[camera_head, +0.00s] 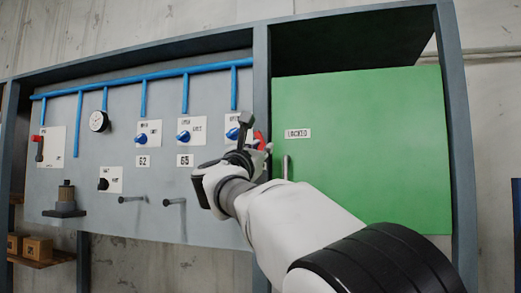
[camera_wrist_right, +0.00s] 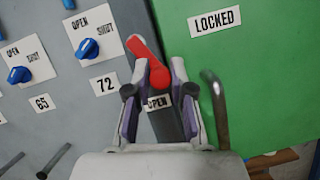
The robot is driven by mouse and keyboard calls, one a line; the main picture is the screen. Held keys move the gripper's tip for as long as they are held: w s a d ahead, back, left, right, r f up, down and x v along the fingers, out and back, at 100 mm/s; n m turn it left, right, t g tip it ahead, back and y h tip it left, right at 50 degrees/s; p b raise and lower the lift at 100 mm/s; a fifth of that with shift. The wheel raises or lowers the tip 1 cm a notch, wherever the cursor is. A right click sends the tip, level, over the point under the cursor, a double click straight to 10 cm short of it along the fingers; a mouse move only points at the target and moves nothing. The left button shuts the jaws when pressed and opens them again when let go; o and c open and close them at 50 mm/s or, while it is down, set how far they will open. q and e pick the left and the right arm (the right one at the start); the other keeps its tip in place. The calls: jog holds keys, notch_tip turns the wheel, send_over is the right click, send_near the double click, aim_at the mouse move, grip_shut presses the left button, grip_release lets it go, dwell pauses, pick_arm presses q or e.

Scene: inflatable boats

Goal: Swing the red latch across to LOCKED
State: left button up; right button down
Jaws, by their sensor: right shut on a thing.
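The red latch (camera_wrist_right: 143,48) is on the grey post between the panel and the green door. In the right wrist view its arm points up and to the left. The "OPEN" label (camera_wrist_right: 158,102) is below it, and the "LOCKED" label (camera_wrist_right: 215,20) is on the door to the upper right. My right gripper (camera_wrist_right: 158,72) is shut on the lower, rounded part of the latch, one finger on each side. In the head view my right gripper (camera_head: 256,149) partly hides the red latch (camera_head: 260,137). My left gripper is out of view.
The green door (camera_head: 370,150) has a metal bar handle (camera_head: 286,167) close to the right of my gripper. Blue valve knobs (camera_head: 184,136) and grey pegs (camera_head: 174,202) are on the panel to the left. A blue pipe runs above them.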

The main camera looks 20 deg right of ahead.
jog(key=shift+d, duration=0.1)
jog(key=n+y+b, duration=0.1)
jog(key=n, duration=0.1)
jog(key=n+t+y, duration=0.1)
jog(key=n, duration=0.1)
jog(key=d+r+n+t+b, duration=0.1)
jog(key=n, duration=0.1)
jog(key=shift+s+d+y+b, duration=0.1)
jog(key=shift+s+y+b, duration=0.25)
jog(key=shift+s+y, duration=0.05)
jog(key=shift+r+n+y, duration=0.15)
jog(key=shift+n+y, duration=0.25)
jog(key=shift+n, duration=0.6)
jog(key=n, duration=0.1)
jog(key=y, duration=0.1)
jog(key=n+t, duration=0.1)
jog(key=shift+s+d+r+n+p, duration=0.15)
jog(key=shift+d+r+n+p, duration=0.1)
jog(key=shift+r+n+p, duration=0.1)
jog(key=n+y, duration=0.1)
jog(key=r+n+y+p, duration=0.1)
jog(key=n, duration=0.1)
jog(key=shift+s+d+n, duration=0.15)
jog(key=shift+n, duration=0.1)
jog(key=shift+r+n+y+p, duration=0.25)
jog(key=shift+n+y+p, duration=0.2)
jog(key=shift+n, duration=0.6)
jog(key=shift+r+n+y+p, duration=0.25)
jog(key=shift+n+y, duration=0.3)
jog(key=shift+n, duration=0.5)
